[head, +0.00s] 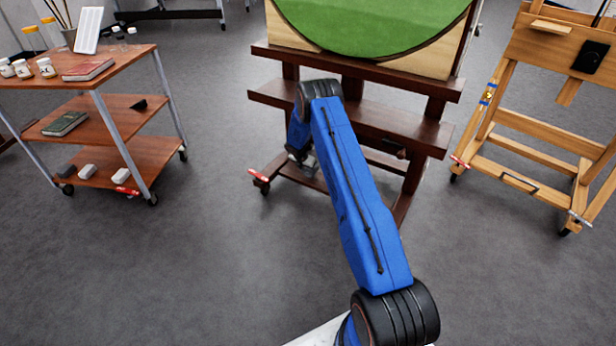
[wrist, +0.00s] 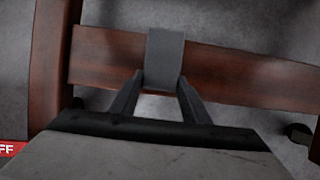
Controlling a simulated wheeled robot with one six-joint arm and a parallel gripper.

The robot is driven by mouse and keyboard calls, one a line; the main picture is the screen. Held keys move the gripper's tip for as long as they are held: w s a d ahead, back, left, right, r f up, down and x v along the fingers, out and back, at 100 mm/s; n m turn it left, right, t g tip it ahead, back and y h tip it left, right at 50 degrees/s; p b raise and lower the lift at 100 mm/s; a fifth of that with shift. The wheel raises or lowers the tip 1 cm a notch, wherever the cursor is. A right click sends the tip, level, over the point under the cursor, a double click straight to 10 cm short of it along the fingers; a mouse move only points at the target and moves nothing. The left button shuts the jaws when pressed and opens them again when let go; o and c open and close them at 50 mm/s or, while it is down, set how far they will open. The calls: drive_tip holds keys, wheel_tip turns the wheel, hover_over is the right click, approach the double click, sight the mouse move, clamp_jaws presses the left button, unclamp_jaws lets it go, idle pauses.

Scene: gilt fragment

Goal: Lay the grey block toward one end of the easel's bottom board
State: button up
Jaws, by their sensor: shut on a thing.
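My gripper (wrist: 161,80) is shut on the grey block (wrist: 164,54), which sits between the two fingertips in the wrist view. The block overlaps the reddish-brown board (wrist: 240,72) of the easel, with its far end at the board's far edge. I cannot tell whether it touches the board or hangs above it. The board meets a dark upright at the left of the wrist view. In the head view the dark brown easel (head: 428,135) stands in the middle, and my blue arm hides part of its low boards. The block is not clear there.
A wooden cart (head: 113,112) with jars, books and small blocks stands at the left. A lighter wooden easel (head: 535,125) stands at the right. The dark easel carries a panel with a green disc (head: 375,25). The grey floor (head: 170,270) in front is clear.

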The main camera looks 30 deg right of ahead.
sight(307, 174)
wheel_tip(307, 174, down, 3)
idle(0.3)
drive_tip(key=o, duration=1)
drive_tip(key=shift+r, duration=0.1)
drive_tip(key=v, duration=1.2)
drive_tip(key=shift+d, duration=0.1)
drive_tip(key=shift+s, duration=0.1)
